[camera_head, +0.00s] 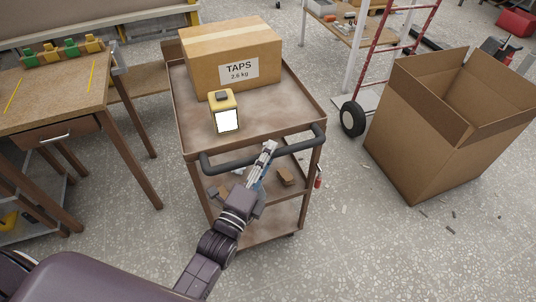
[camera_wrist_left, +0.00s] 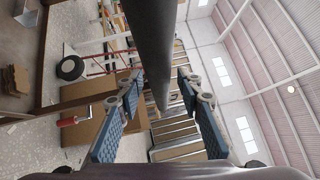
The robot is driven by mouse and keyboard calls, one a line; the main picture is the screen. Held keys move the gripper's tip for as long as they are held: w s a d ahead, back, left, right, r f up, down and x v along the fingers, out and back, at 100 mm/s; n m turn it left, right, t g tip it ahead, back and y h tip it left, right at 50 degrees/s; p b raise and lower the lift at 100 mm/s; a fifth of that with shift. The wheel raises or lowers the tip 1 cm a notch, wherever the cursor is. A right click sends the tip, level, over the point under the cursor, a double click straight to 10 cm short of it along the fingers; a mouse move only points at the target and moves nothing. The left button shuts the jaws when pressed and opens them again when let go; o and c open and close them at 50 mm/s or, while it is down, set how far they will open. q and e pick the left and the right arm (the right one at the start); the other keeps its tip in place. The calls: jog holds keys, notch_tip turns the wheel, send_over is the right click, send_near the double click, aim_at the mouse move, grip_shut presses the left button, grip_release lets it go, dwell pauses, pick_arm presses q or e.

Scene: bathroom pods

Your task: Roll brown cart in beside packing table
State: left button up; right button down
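The brown cart (camera_head: 190,120) stands in the middle of the head view. It has several shelves and a dark push handle (camera_head: 225,163) on its near side. My left gripper (camera_head: 268,148) is at the middle of this handle. In the left wrist view the dark handle bar (camera_wrist_left: 152,40) runs between the two blue-padded fingers of my left gripper (camera_wrist_left: 158,95); they stand apart with gaps beside the bar, so it looks open around it. A wooden table (camera_head: 50,97) with yellow tape lines is left of the cart, possibly the packing table. My right gripper is not in view.
A box labelled TAPS (camera_head: 215,65) and a yellow device (camera_head: 222,98) sit on the cart's top. A large open carton (camera_head: 415,140) and a red hand truck (camera_head: 380,65) stand to the right. The floor between cart and carton is mostly clear, with small debris.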

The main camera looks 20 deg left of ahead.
pick_arm(q)
jog(key=shift+c, duration=0.4)
grip_shut()
